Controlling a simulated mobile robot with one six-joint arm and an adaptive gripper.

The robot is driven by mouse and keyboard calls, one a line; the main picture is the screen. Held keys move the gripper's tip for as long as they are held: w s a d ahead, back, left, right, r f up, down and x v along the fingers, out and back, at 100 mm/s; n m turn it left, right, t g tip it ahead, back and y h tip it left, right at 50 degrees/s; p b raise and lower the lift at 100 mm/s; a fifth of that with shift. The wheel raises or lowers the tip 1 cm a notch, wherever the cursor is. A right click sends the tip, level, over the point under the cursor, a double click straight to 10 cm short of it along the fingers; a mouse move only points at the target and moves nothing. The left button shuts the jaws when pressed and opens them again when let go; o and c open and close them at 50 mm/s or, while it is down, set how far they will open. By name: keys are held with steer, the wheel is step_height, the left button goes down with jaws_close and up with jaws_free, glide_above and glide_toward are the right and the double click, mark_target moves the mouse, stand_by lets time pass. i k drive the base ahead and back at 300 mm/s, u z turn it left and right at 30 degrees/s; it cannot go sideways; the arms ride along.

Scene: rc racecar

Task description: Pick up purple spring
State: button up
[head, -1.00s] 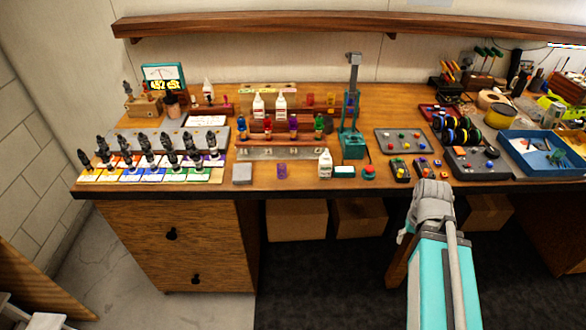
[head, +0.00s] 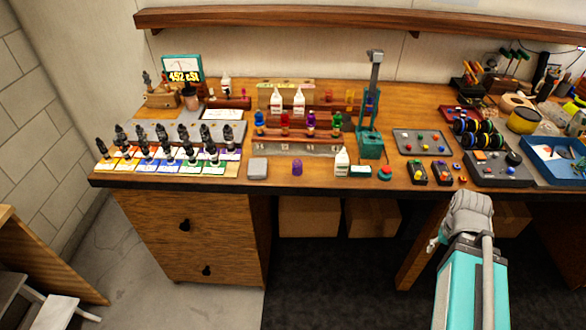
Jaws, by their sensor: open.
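A small purple cylinder (head: 297,168) stands near the front edge of the bench, between a grey block and a white bottle. Another purple piece (head: 311,122) stands behind it on a rack, between a red piece (head: 284,121) and a green piece (head: 336,122). Both are too small to tell which is a spring. My turquoise and grey arm shows at the lower right, in front of the bench and well away from both. My gripper's fingers cannot be made out.
The wooden bench (head: 225,182) is crowded. A grey block (head: 257,168) and white bottle (head: 341,162) flank the purple cylinder. A press-like stand (head: 370,145) rises behind. Dark shock-like parts (head: 160,145) stand at left. Floor in front of the drawers is clear; a stool (head: 45,305) is at lower left.

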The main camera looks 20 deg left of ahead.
mark_target(297, 167)
steer(key=k, duration=1.8)
steer(key=u, duration=0.7)
steer(key=i, duration=1)
steer(key=u, duration=0.05)
